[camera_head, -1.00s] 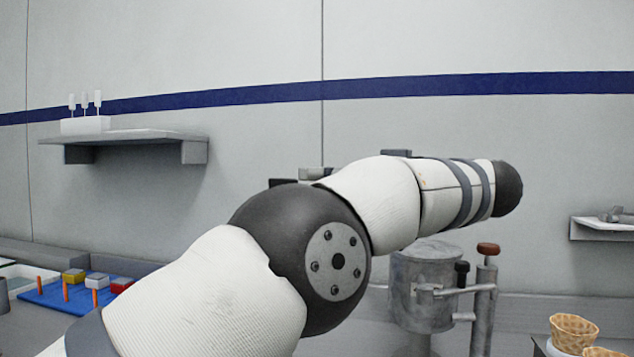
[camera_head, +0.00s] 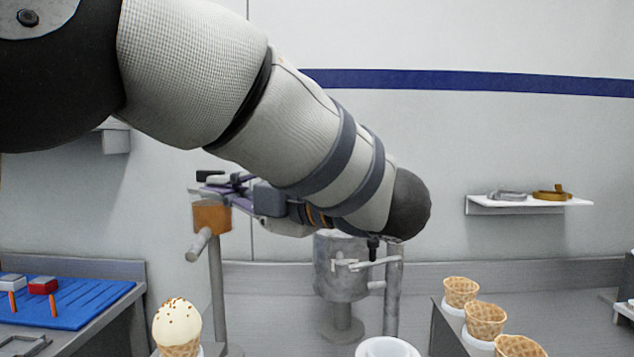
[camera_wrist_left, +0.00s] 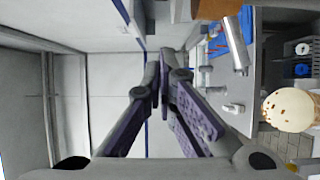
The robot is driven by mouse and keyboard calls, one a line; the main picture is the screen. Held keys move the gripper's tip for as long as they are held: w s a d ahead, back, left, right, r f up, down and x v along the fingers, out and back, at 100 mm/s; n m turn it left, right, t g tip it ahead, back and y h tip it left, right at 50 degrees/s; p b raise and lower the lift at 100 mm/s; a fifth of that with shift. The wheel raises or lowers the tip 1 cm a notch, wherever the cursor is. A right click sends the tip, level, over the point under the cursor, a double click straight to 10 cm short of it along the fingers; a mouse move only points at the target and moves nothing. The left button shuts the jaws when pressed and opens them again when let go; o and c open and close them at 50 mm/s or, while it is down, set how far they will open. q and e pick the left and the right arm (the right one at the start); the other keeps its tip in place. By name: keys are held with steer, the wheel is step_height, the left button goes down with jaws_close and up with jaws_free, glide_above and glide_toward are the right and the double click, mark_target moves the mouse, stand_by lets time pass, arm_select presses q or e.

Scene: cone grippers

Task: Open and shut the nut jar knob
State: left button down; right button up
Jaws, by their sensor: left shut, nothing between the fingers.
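A grey metal jar-like cylinder (camera_head: 340,268) stands at the back with a side lever, partly hidden by my left arm. An orange-brown block (camera_head: 211,217) sits on a grey post, with a short metal cylinder (camera_head: 198,245) sticking out of it. I cannot tell which of these bears the nut jar knob. My left gripper (camera_head: 208,183), with purple finger pads, is just above the block, shut and empty; I cannot tell whether it touches. In the left wrist view its fingers (camera_wrist_left: 162,82) meet, and the block (camera_wrist_left: 216,8) and metal cylinder (camera_wrist_left: 237,45) are at upper right.
A speckled ice cream cone (camera_head: 178,324) stands front left, and several empty cones (camera_head: 486,320) stand at right. A blue tray (camera_head: 90,296) is at left. A wall shelf (camera_head: 525,205) holds small items. My left arm crosses the upper view.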

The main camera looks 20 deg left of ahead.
arm_select(q)
steer(key=w+a, duration=0.5)
steer(key=shift+w, duration=0.2)
arm_select(e)
steer(key=shift+w+r, duration=0.15)
